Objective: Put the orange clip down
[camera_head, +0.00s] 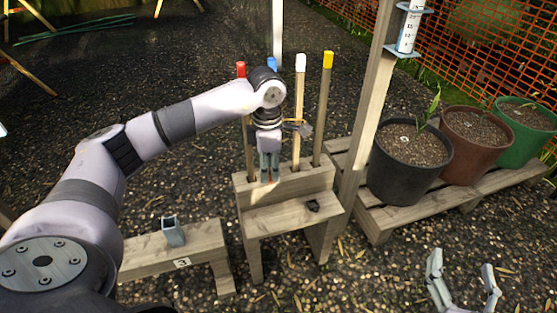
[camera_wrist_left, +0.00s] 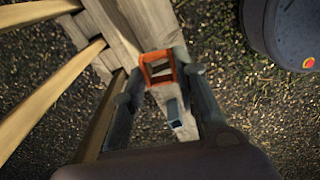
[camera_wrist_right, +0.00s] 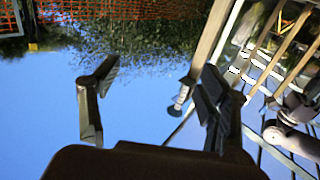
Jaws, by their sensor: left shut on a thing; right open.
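The orange clip is a small open frame, seen best in the left wrist view (camera_wrist_left: 146,72) between the fingertips. My left gripper (camera_head: 268,178) is shut on it, pointing down at the front of the wooden stand (camera_head: 290,186). In the head view the gripper mostly hides the clip. Whether the clip touches the stand, I cannot tell. My left gripper also shows in its own wrist view (camera_wrist_left: 158,76). My right gripper (camera_head: 462,262) is open and empty at the lower right, away from the stand; its wrist view shows spread fingers (camera_wrist_right: 150,80).
Poles with red (camera_head: 241,68), blue, white (camera_head: 300,62) and yellow (camera_head: 328,60) tops stand in the stand. A low bench marked 3 (camera_head: 205,238) bears a grey square piece (camera_head: 174,236). Potted plants (camera_head: 408,165) stand right.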

